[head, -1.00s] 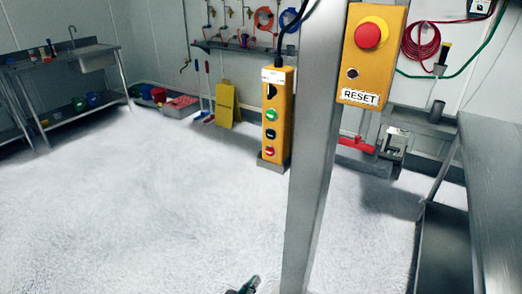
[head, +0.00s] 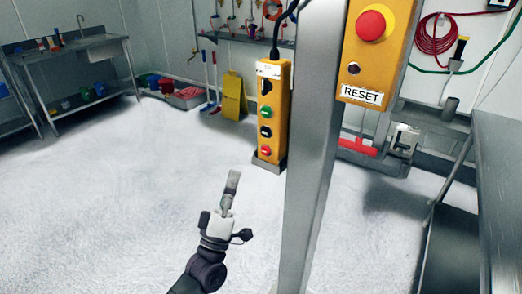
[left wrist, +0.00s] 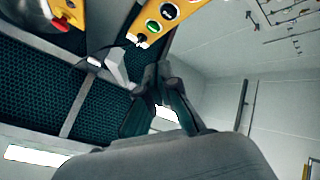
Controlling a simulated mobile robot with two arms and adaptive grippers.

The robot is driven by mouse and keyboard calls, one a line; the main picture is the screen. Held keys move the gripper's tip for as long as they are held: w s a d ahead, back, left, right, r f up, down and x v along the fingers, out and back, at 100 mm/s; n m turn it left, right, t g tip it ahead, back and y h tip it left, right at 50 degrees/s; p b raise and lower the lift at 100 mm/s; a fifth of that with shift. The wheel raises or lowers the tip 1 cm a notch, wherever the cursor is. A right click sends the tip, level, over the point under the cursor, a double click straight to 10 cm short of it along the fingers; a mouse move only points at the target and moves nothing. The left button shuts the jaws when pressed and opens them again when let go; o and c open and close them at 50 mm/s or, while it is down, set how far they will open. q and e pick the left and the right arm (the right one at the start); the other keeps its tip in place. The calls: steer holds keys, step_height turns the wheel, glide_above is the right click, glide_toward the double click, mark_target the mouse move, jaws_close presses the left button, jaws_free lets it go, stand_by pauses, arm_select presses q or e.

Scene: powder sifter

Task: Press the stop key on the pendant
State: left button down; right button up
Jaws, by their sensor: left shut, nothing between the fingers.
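The pendant (head: 277,92) is a tall yellow box hanging on a black cable left of the grey post. In the head view its face carries a black key, a green key (head: 266,113), another black key and a red key (head: 265,150) at the bottom. The lettering on the keys is too small to read. Part of the pendant (left wrist: 172,22) shows at the top of the left wrist view. My left gripper (head: 234,175) is shut and empty, pointing up, below and left of the pendant in the picture and apart from it. Its fingers (left wrist: 163,72) show in the left wrist view.
The grey post (head: 314,140) stands just right of the pendant. It bears a yellow box (head: 396,60) with a red mushroom button and a RESET label. A steel table (head: 500,170) stands at the right. The white floor on the left is open.

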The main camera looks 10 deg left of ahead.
mark_target(266, 150)
stand_by(0.3)
arm_select(q)
steer(key=shift+w+d+b, duration=0.5)
steer(key=shift+w+b, duration=0.15)
steer(key=shift+w, duration=0.75)
steer(key=shift+w+d+b, duration=0.55)
steer(key=shift+w+b, duration=0.05)
steer(key=shift+w, duration=0.75)
steer(key=shift+w+d+b, duration=0.5)
steer(key=shift+w+b, duration=0.15)
steer(key=shift+w, duration=0.75)
steer(key=shift+w+d+b, duration=0.15)
steer(key=shift+w+b, duration=0.15)
steer(key=shift+w, duration=0.1)
